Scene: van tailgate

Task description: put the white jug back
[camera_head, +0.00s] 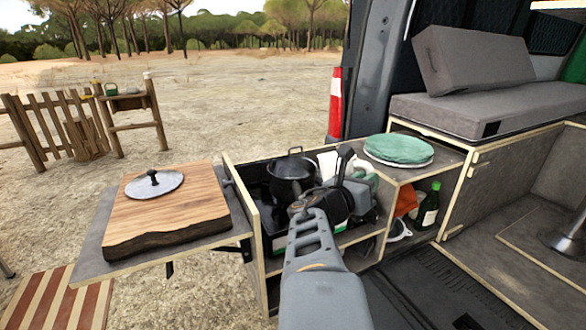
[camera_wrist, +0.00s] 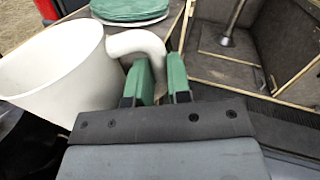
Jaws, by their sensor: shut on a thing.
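The white jug (camera_wrist: 52,75) fills the left of the wrist view, its wide mouth towards the top. My gripper (camera_wrist: 163,75) has its green fingers closed on the jug's curved handle. In the head view the jug (camera_head: 327,163) shows only as a pale patch between the black pot and my gripper; my arm hides most of it. I cannot tell whether its base touches anything.
A black pot (camera_head: 290,178) stands in the kitchen box left of the jug. A green cloth-like disc (camera_head: 398,149) lies on the shelf to the right. A green bottle (camera_head: 429,206) stands below. A wooden board (camera_head: 165,212) with a lid (camera_head: 154,185) occupies the left side shelf.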

